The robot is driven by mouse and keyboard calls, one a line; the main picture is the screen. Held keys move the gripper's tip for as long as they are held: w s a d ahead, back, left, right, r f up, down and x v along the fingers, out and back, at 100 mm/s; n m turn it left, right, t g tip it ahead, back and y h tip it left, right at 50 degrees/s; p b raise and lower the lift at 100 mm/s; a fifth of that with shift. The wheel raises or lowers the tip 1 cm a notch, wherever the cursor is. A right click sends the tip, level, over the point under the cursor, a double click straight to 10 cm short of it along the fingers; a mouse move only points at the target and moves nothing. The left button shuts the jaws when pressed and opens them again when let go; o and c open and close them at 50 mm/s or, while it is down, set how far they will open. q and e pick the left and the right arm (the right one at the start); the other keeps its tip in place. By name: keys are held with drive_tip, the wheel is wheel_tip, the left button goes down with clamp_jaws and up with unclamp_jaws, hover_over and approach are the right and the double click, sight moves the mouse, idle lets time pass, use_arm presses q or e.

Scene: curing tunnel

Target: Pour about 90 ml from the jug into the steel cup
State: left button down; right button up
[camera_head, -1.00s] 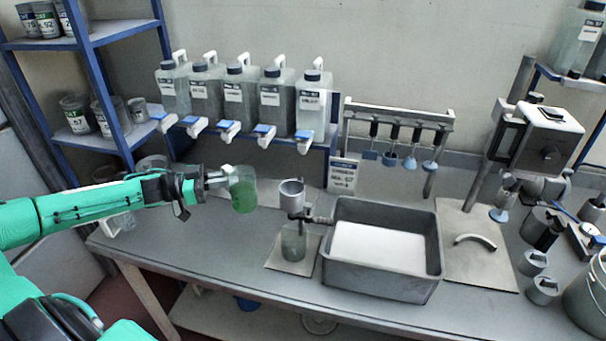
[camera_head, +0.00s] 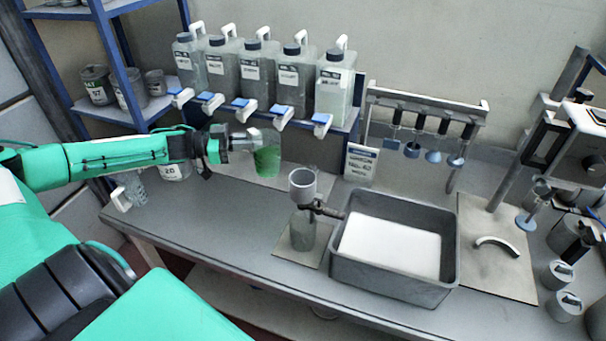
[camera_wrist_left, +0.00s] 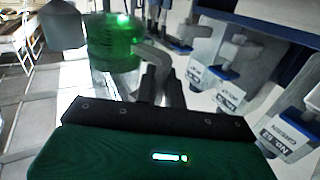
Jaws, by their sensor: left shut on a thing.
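A clear jug (camera_head: 267,160) with green liquid is held by my left gripper (camera_head: 240,144), which is shut on it. The jug is in the air over the bench, its liquid line looking slanted in the head view. The jug (camera_wrist_left: 110,42) also shows at the top of the left wrist view. My right gripper is not in view.
Several labelled canisters (camera_head: 288,82) with blue-topped taps stand behind the jug. A grey tray (camera_head: 392,290) with a white inside is right of the cup stand. A sign (camera_head: 360,165) and a rack of hanging tools (camera_head: 425,110) stand behind. The bench's front left is clear.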

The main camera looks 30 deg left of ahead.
sight(252, 134)
use_arm(q)
drive_tip(key=r+p, duration=0.1)
drive_tip(key=d+r+m+p, duration=0.1)
drive_tip(key=r+m+y+p, duration=0.1)
drive_tip(key=shift+s+d+g, duration=0.25)
drive_tip(key=shift+d+g, duration=0.1)
drive_tip(key=shift+g, duration=0.05)
drive_tip(key=r+p, duration=0.1)
drive_tip(key=d+m+y+p, duration=0.1)
drive_tip(key=p, duration=0.1)
drive_tip(key=d+r+m+p, duration=0.1)
drive_tip(key=shift+s+r+g+y, duration=0.25)
drive_tip(key=shift+r+g+y, duration=0.05)
drive_tip(key=shift+r, duration=0.05)
drive_tip(key=d+r+m+y+p, duration=0.1)
drive_tip(key=p, duration=0.1)
drive_tip(key=d+r+m+y+p, duration=0.1)
drive_tip(key=r+p, duration=0.1)
drive_tip(key=shift+s+d, duration=0.2)
drive_tip(key=shift+s, duration=0.1)
drive_tip(key=shift+d+r+m+y+p, duration=0.35)
drive_tip(key=shift+r+y+p, duration=0.2)
drive_tip(key=shift+p, duration=0.3)
drive_tip(key=shift+s+d+r+m+y+p, duration=0.1)
drive_tip(key=shift+d+r+m+y+p, duration=0.15)
drive_tip(key=shift+r+m+y, duration=0.2)
drive_tip(key=shift+s+d+r+m+y+p, duration=0.1)
drive_tip(key=shift+d+r+m+y+p, duration=0.15)
drive_tip(key=shift+r, duration=0.3)
idle(0.3)
